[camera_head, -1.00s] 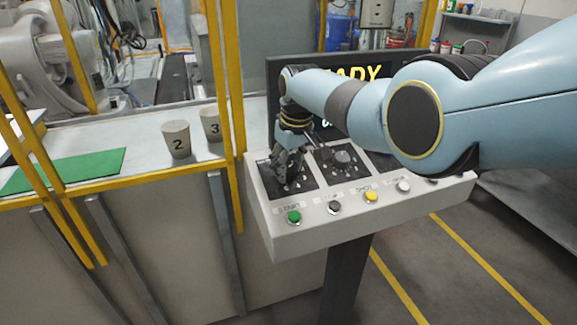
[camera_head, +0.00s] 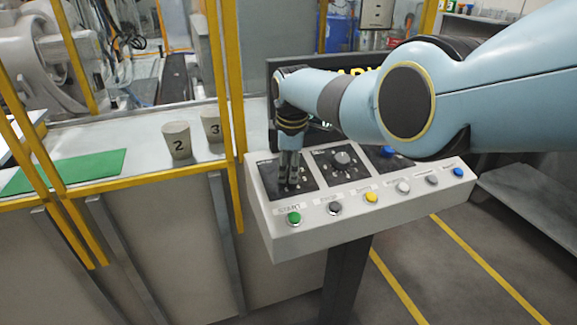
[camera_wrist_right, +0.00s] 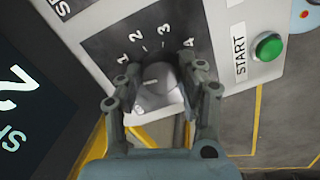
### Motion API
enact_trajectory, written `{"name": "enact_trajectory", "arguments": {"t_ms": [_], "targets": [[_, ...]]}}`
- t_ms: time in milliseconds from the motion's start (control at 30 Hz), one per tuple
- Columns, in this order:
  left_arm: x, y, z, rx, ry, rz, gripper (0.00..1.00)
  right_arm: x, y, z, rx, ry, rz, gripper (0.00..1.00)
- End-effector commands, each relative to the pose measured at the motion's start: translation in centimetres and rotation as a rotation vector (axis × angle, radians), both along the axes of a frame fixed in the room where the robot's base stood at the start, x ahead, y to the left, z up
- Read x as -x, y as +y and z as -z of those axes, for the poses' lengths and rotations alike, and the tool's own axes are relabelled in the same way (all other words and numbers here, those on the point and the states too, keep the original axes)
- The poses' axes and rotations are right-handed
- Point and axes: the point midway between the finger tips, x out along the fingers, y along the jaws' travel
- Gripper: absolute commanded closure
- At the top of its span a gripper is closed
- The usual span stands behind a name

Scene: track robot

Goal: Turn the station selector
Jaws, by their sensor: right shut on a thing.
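The station selector is a grey knob (camera_wrist_right: 157,82) on a dark plate marked 1, 2, 3 and 4, seen in the right wrist view. Its pointer direction is hard to make out. My right gripper (camera_wrist_right: 158,76) has a finger on each side of the knob and is shut on it. In the head view my right gripper (camera_head: 289,183) points down at the left dark plate (camera_head: 268,176) of the console, and its fingers hide the knob there. My left gripper is not in view.
A second black dial (camera_head: 341,159) sits to the right on the console (camera_head: 300,235). Green START (camera_head: 294,218), black, yellow and other buttons line the front edge. Yellow fence posts (camera_head: 226,110) stand just left. The display (camera_head: 275,75) behind is mostly covered by my right arm.

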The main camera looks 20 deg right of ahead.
Motion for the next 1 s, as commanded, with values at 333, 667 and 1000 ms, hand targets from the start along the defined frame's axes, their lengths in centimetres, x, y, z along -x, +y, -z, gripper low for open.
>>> {"name": "enact_trajectory", "arguments": {"t_ms": [333,667,1000], "targets": [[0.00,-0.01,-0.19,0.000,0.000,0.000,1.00,-0.04,0.02,-0.05,0.038,-0.002,-0.142,0.93],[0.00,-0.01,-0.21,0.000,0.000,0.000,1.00,-0.06,0.02,-0.03,0.046,-0.003,-0.171,0.93],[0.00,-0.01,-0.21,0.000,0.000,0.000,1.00,-0.06,0.03,-0.04,0.046,-0.003,-0.170,0.49]]}}
